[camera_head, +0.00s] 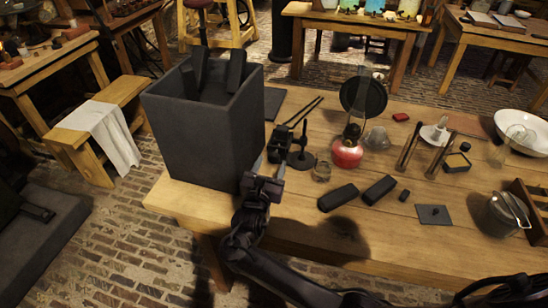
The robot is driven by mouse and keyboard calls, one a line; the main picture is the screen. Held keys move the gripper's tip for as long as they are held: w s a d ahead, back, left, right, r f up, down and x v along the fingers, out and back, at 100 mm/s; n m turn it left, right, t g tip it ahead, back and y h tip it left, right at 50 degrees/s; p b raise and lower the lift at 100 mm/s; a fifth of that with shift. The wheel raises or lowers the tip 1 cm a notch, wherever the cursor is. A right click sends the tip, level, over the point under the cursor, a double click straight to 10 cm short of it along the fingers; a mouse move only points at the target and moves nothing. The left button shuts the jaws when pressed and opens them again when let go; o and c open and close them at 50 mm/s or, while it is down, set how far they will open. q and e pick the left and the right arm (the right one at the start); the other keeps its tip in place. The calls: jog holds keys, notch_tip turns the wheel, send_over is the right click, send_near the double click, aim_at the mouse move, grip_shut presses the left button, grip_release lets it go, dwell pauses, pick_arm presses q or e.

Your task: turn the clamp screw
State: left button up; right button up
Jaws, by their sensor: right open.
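My right gripper (270,168) is open and empty at the table's front left, its two fingers apart and pointing away from me. Just beyond its fingertips stands a small black clamp-like fitting (280,138) with thin dark rods. I cannot make out which part of it is the clamp screw. Beside it on the right is a black stand (302,158) with a round base and an upright post. A large dark square jar (190,135) stands left of the gripper, with black plates (236,72) sticking out of its top. My left gripper is not in view.
The wooden table (290,235) also holds a red oil lamp (347,150), black blocks (338,197), a small glass (321,172), a metal pot (503,215) and a white bowl (524,130). The tall jar walls off the left. The front strip of table is fairly clear.

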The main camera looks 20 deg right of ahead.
aim_at(273, 160)
jog(key=x, duration=0.2)
jog(key=shift+w+d+f, duration=0.15)
jog(key=shift+w+d, duration=0.05)
jog(key=shift+w, duration=0.05)
jog(key=shift+w+d, duration=0.2)
jog(key=shift+w, duration=0.05)
jog(key=c, duration=1)
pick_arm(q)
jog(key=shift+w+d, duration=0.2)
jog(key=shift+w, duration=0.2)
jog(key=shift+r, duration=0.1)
